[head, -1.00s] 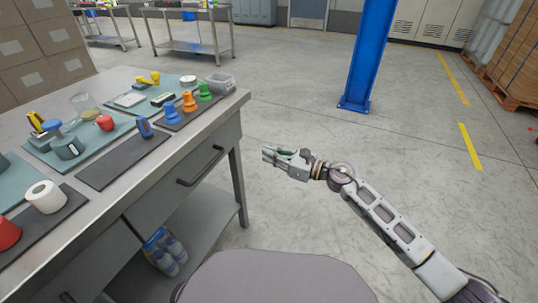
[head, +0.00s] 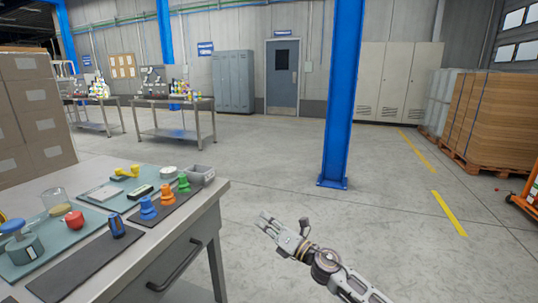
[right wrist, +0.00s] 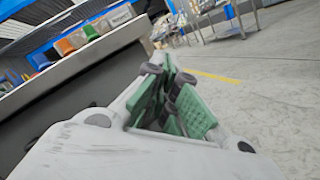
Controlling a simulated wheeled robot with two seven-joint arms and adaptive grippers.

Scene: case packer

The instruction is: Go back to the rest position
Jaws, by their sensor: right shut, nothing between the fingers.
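My right gripper (head: 268,220) is in the lower middle of the head view, beside the right end of the workbench and apart from it, over open floor. It is shut and empty. In the right wrist view its green-padded fingers (right wrist: 168,100) are close together with nothing between them. The bench edge shows at the left of that view. My left gripper is not in the head view.
The workbench (head: 205,215) holds dark and teal mats with blue, orange and green cone-like pieces, a red item (head: 74,220) and a grey bin (head: 201,175). A blue column (head: 340,110) stands on the floor ahead. The floor between is clear.

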